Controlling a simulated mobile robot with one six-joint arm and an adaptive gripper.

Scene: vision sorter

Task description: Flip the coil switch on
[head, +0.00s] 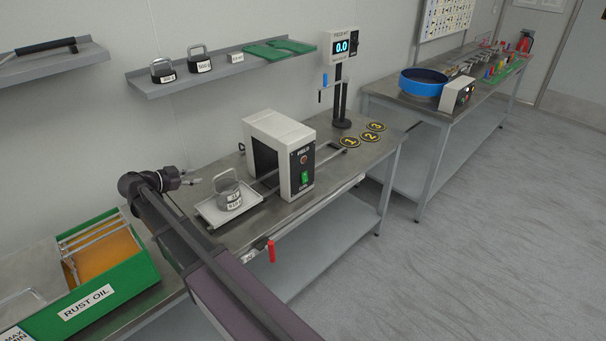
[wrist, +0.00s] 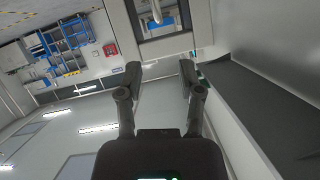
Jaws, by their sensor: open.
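The coil (head: 270,135) is a white box-shaped frame with a dark opening, standing on the metal bench. Its black front panel, marked FIELD, carries a green switch (head: 304,177) below a small reddish lamp (head: 304,160). I cannot tell which way the switch is tipped. My gripper (head: 192,178) is left of the coil, above the bench and apart from the switch. In the wrist view my gripper (wrist: 160,72) shows its two fingers spread, with nothing between them. The switch is not recognisable in the wrist view.
A weight (head: 229,192) stands on a white tray (head: 210,215) left of the coil, near my gripper. A red handle (head: 271,250) hangs at the bench's front edge. A field meter (head: 341,47) behind reads 0.0. A green rust oil bin (head: 110,285) is at the lower left.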

